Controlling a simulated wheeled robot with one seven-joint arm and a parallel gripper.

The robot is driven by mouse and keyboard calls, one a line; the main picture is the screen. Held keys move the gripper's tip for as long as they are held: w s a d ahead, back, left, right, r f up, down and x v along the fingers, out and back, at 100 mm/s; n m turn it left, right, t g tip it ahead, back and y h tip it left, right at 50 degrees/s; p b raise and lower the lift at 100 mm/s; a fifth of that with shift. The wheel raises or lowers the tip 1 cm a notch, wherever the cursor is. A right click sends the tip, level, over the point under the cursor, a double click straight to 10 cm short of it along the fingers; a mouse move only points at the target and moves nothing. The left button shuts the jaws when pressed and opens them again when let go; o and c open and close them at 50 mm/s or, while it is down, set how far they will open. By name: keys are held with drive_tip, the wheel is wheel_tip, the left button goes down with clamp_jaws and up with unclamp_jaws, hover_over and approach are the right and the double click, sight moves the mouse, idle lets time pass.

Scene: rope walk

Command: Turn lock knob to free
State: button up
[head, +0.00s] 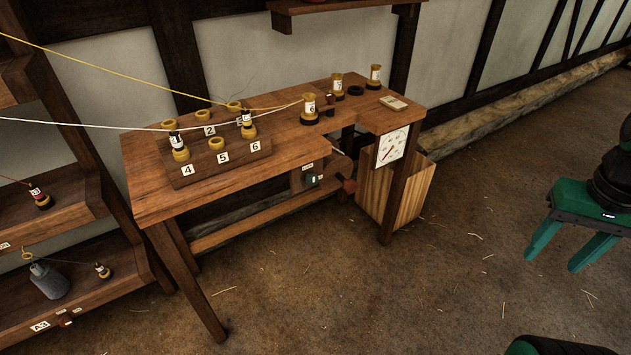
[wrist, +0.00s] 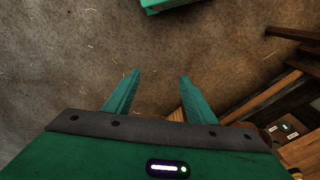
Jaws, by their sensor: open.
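The panel also shows at the right edge of the wrist view (wrist: 288,128). A reddish-brown rounded part (head: 349,187) is just right of it in the head view. I cannot tell which part is the lock knob or how it is turned. My gripper (head: 553,262) is to the right of the bench, apart from it, over open floor. In the wrist view its green fingers (wrist: 160,76) are spread and empty.
A numbered spool rack (head: 215,166) and several spools stand on the bench, with yellow and white cords running left. A dial (head: 392,146) hangs at the bench's right end beside a wooden box (head: 415,195). Shelves (head: 75,220) stand at left.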

drive_tip(key=w+a+f+n+t, duration=0.1)
drive_tip(key=w+a+f+n, duration=0.15)
drive_tip(key=w, duration=0.35)
drive_tip(key=w+a+f+n+t, duration=0.1)
drive_tip(key=w+f+n, duration=0.15)
drive_tip(key=w, duration=0.35)
drive_tip(key=n+t+y, duration=0.6)
drive_tip(key=t+y, duration=0.2)
drive_tip(key=t, duration=0.1)
approach(313, 180)
drive_tip(key=x, duration=0.8)
drive_tip(key=shift+w+a+f, duration=0.1)
drive_tip(key=shift+w+f, duration=0.05)
drive_tip(key=shift+w, duration=0.2)
drive_tip(key=shift+c, duration=0.6)
drive_tip(key=c, duration=0.9)
drive_tip(key=shift+a, duration=0.2)
drive_tip(key=shift+d+g, duration=0.15)
drive_tip(key=shift+g, duration=0.15)
